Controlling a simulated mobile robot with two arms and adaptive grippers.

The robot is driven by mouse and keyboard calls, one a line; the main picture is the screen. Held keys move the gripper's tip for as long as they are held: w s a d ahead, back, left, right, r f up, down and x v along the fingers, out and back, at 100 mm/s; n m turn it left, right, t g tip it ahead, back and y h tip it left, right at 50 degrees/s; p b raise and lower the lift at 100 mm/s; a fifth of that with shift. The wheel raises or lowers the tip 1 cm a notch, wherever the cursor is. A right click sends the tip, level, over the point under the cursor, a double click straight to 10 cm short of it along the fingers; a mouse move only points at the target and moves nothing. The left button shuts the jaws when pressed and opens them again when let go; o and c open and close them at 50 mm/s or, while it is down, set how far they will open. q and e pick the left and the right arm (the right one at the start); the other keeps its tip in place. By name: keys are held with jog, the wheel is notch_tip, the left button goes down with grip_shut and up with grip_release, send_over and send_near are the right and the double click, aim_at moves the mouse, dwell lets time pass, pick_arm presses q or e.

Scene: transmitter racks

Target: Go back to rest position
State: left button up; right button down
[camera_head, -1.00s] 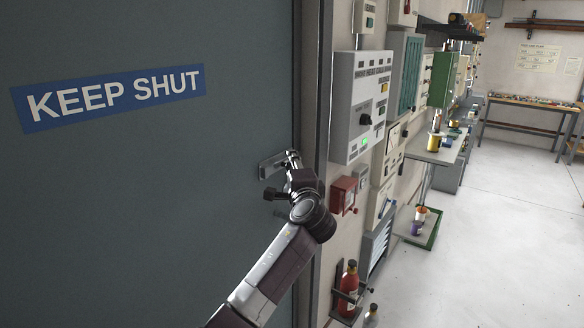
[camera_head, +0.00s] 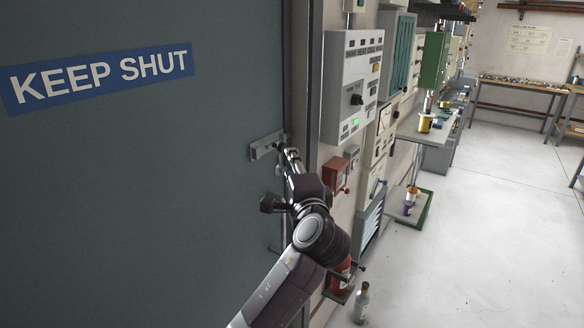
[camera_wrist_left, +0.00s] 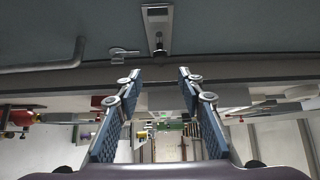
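My left gripper (camera_head: 287,154) is at the edge of the grey door (camera_head: 130,200) in the head view, close to the door's metal latch plate (camera_head: 260,149). In the left wrist view the two blue-padded fingers of my left gripper (camera_wrist_left: 160,78) are apart, with nothing between them. The latch plate also shows there (camera_wrist_left: 157,28), just beyond the fingertips, with a visible gap. The head view does not show clearly whether the fingers touch anything. My right gripper is in neither view.
Wall boxes, including a grey control panel (camera_head: 352,85) and a red box (camera_head: 336,173), line the wall right of the door. A red bottle (camera_head: 342,275) is partly behind my arm. A grey bottle (camera_head: 362,302) stands near it. The floor (camera_head: 490,220) at right is clear.

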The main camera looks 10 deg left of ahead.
pick_arm(q)
jog(key=shift+s, duration=0.1)
